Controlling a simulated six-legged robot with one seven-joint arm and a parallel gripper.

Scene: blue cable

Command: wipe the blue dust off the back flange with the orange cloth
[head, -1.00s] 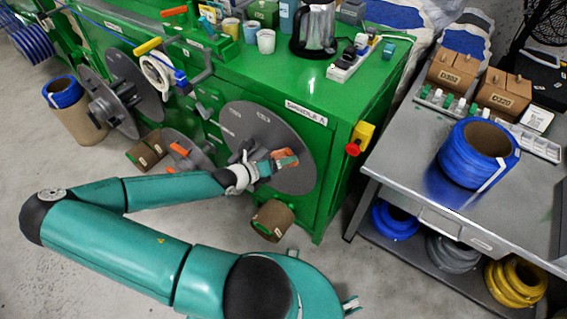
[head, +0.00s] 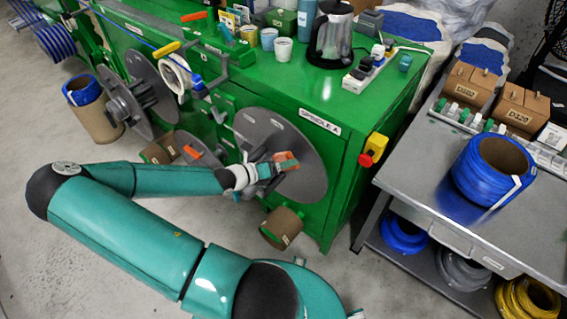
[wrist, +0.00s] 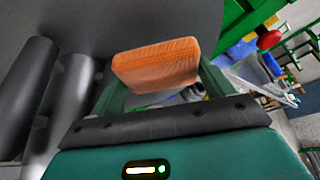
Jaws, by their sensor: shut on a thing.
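My gripper (head: 276,168) is shut on the orange cloth (head: 288,161), which looks like a folded pad. In the wrist view the cloth (wrist: 157,65) sits between the two green fingers of my gripper (wrist: 158,88). The large round grey flange (head: 308,140) stands upright on the green machine, below the "SPINDLE A" label. The cloth is in front of its lower middle; I cannot tell if they touch. In the wrist view the grey flange face (wrist: 150,18) fills the area behind the cloth. I cannot make out any blue dust on it.
Grey cylinders (wrist: 68,110) stick out close to my gripper's left in the wrist view. A brown spool core (head: 281,228) lies below the flange. A red button on a yellow box (head: 373,149) is on the machine's side. A metal bench (head: 425,170) stands to the right.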

